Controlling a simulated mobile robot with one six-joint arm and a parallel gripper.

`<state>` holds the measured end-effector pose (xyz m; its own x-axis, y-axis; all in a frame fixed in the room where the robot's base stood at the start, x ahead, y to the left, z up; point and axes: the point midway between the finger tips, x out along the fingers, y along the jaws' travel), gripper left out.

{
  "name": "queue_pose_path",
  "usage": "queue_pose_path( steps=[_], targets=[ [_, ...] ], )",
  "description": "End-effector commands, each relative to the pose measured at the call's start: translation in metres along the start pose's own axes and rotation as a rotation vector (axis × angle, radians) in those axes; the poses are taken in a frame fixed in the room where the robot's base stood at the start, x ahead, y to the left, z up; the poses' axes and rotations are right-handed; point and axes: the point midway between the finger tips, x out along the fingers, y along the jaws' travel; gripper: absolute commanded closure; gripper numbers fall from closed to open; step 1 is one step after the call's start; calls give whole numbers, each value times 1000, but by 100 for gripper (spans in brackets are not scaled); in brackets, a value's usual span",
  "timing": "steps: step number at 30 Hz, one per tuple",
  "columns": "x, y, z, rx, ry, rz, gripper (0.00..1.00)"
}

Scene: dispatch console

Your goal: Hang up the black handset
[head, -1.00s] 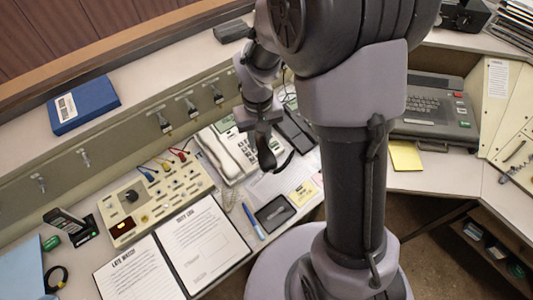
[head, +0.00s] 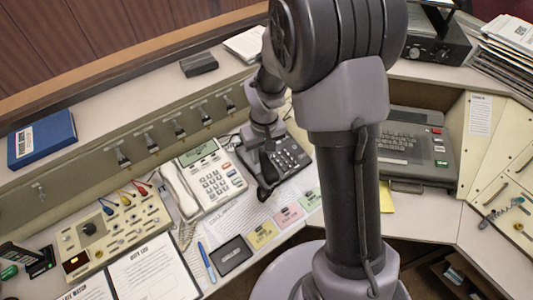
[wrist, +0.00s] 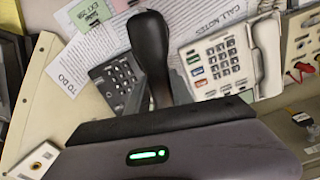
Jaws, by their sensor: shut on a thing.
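My gripper (head: 267,146) is shut on the black handset (head: 266,178), at the left side of the black desk phone (head: 292,158). In the wrist view the handset (wrist: 149,45) sticks out beyond my gripper (wrist: 160,118), its rounded end uppermost. The black phone's keypad (wrist: 122,74) shows to its left there, partly covered by the handset. The phone's cradle is mostly hidden, and I cannot tell whether the handset touches it.
A white phone (head: 215,185) with its own white handset (head: 180,190) stands just left of the black one. Papers and coloured cards (head: 288,215) lie in front. A row of hooks (head: 178,128) lines the upright panel behind.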

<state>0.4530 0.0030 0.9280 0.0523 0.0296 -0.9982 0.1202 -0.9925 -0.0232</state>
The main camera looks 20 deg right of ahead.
Motion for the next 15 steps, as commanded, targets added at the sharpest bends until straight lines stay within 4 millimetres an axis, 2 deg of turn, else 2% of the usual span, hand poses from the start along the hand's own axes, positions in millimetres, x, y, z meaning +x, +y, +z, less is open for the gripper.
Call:
queue_pose_path(
  steps=[8,15],
  targets=[
    [29,10,-37,-163,81,-3,100],
    [50,12,-44,-197,99,3,100]
  ],
)
